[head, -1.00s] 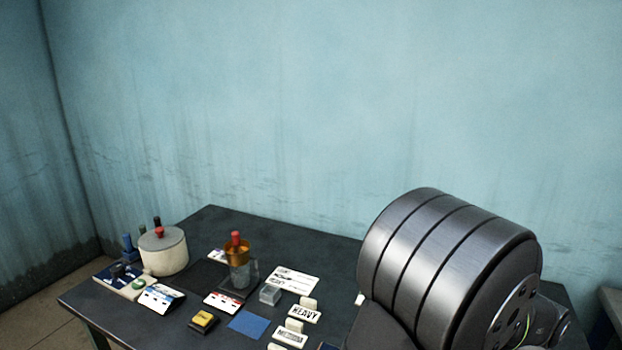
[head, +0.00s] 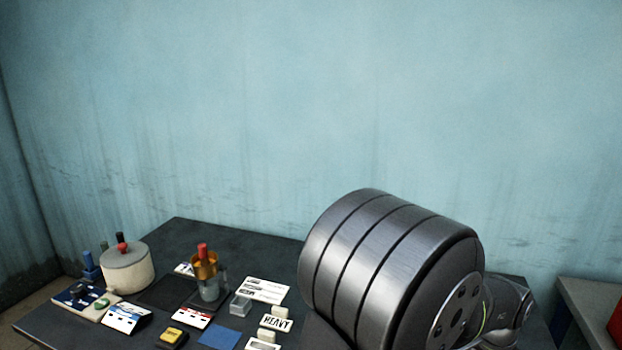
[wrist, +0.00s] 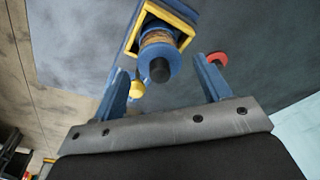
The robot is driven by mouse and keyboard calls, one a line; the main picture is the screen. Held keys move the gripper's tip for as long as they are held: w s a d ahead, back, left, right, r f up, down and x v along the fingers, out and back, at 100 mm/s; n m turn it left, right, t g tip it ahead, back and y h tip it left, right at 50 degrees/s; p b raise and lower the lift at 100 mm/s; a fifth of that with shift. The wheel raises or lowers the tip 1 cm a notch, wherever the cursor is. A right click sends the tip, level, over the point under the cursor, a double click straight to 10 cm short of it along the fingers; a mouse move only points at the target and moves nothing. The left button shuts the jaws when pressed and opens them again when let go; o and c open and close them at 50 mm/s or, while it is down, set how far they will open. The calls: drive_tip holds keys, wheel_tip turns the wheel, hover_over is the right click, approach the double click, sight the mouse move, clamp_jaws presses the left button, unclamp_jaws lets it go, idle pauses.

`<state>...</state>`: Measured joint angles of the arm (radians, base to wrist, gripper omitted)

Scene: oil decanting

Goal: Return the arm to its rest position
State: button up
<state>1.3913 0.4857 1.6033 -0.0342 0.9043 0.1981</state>
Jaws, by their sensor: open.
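My gripper (wrist: 160,66) shows in the wrist view with two blue fingers spread apart and nothing held between them. A blue round part with a black knob (wrist: 160,70) appears beyond the fingers, inside a yellow square frame (wrist: 184,30). I cannot tell how far it is from the fingertips. In the head view my large grey ribbed arm joint (head: 390,265) fills the lower right of the picture. The gripper itself is outside the head view.
The dark table (head: 175,238) carries a white lidded pot (head: 127,270), a clear vessel with an amber top and red knob (head: 208,275), a HEAVY label (head: 277,322) and a blue square (head: 220,335). A grey surface with a red object (head: 617,328) stands right.

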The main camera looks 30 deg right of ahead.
drive_tip(key=f, duration=0.3)
drive_tip(key=shift+d+f, duration=0.2)
drive_tip(key=shift+f, duration=0.15)
drive_tip(key=r, duration=0.3)
drive_tip(key=s+r, duration=0.1)
drive_tip(key=r, duration=0.1)
drive_tip(key=shift+r, duration=0.2)
drive_tip(key=s+a+r, duration=0.4)
drive_tip(key=s+r, duration=0.2)
drive_tip(key=s, duration=0.4)
drive_tip(key=w+d+f, duration=0.1)
drive_tip(key=w+d, duration=0.1)
drive_tip(key=w, duration=0.6)
drive_tip(key=w+d+f, duration=0.1)
drive_tip(key=w+d, duration=0.2)
drive_tip(key=w, duration=0.4)
drive_tip(key=shift+w+d+f, duration=0.15)
drive_tip(key=shift+w+f, duration=1.5)
drive_tip(key=shift+w, duration=0.35)
drive_tip(key=shift+w+d+f, duration=0.1)
drive_tip(key=shift+w+f, duration=1.55)
drive_tip(key=shift+w, duration=0.3)
drive_tip(key=shift+w+d+f, duration=0.15)
drive_tip(key=shift+w+f, duration=1.5)
drive_tip(key=shift+w, duration=0.35)
